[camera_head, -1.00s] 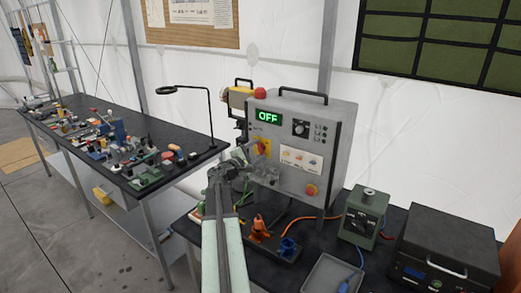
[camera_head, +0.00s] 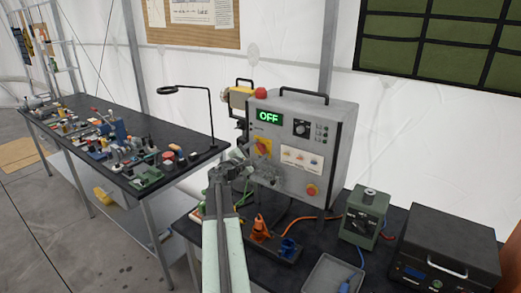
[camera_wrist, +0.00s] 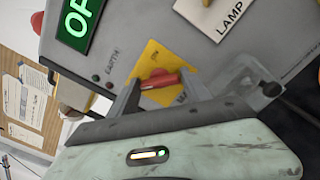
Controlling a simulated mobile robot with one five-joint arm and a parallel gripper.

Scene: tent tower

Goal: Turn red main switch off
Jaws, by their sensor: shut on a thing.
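The red main switch is a red handle (camera_wrist: 160,81) on a yellow plate (camera_wrist: 152,58) on the front of a grey control box (camera_head: 318,122). In the wrist view the handle lies between the two fingers of my gripper (camera_wrist: 161,88), which is shut on it. The handle lies nearly level in that tilted view. In the head view my gripper (camera_head: 254,168) is at the lower left of the box front and hides part of the switch area. The yellow plate (camera_head: 262,146) shows just above it.
Below on the dark table stand orange and blue pieces (camera_head: 260,230), a grey tray (camera_head: 332,273), a green device (camera_head: 364,215) and a black case (camera_head: 450,250). A cluttered bench (camera_head: 120,140) stands left.

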